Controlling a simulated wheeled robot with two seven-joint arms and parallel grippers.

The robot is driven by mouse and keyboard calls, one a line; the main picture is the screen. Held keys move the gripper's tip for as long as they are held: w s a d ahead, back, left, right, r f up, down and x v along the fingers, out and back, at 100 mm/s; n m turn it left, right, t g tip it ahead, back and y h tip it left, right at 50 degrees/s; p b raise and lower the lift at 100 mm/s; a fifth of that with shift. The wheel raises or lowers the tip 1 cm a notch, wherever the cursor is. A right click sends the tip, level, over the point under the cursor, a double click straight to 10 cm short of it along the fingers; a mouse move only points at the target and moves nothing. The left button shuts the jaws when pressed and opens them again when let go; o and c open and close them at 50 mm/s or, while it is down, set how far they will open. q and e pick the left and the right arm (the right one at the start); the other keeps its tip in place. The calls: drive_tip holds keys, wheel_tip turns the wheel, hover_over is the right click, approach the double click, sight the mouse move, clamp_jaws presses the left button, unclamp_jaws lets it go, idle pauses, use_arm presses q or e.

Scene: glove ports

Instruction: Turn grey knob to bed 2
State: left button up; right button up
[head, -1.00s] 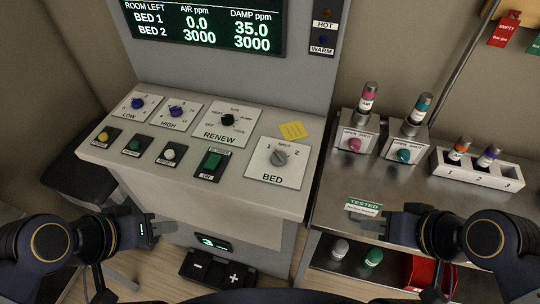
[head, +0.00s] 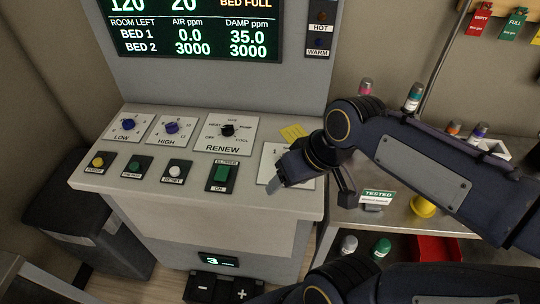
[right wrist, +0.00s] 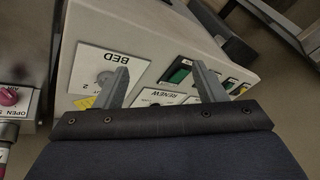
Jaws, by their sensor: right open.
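The white BED plate (head: 265,176) is at the right end of the sloped console, mostly covered by my right gripper (head: 273,186) in the head view. The grey knob is hidden there. In the right wrist view the BED plate (right wrist: 120,62) appears upside down, and the grey knob (right wrist: 104,76) shows beside and partly behind the left finger. My right gripper (right wrist: 162,84) is open with nothing between its fingers. It hangs over the plate's near left part; I cannot tell if it touches. The knob's pointer direction is not clear. My left gripper is out of view.
Left of BED are the RENEW knob (head: 227,131), HIGH knob (head: 172,127), LOW knob (head: 128,124) and a green switch (head: 220,174). A yellow note (head: 293,132) lies behind the plate. A steel table (head: 375,222) stands right. The screen (head: 195,25) lists BED 1 and BED 2.

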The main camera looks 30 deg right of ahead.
drive_tip(key=w+d+f+g+h+b, duration=0.1)
drive_tip(key=w+d, duration=0.2)
drive_tip(key=w, duration=0.1)
drive_tip(key=w+d+f+n+g+b, duration=0.1)
drive_tip(key=w+d+f+b, duration=0.1)
drive_tip(key=w, duration=0.3)
drive_tip(key=w+d+f+g+h+b, duration=0.1)
drive_tip(key=w+d+f+g, duration=0.1)
drive_tip(key=w+d, duration=0.3)
drive_tip(key=shift+w+f+n+h+b, duration=0.1)
drive_tip(key=shift+w+n+h+b, duration=0.05)
drive_tip(key=shift+n+h+b, duration=0.2)
drive_tip(key=shift+d+f, duration=0.1)
drive_tip(key=shift+f, duration=0.45)
wheel_tip(320, 180, down, 7)
drive_tip(key=shift+r, duration=0.15)
drive_tip(key=c, duration=1)
drive_tip(key=shift+o, duration=0.2)
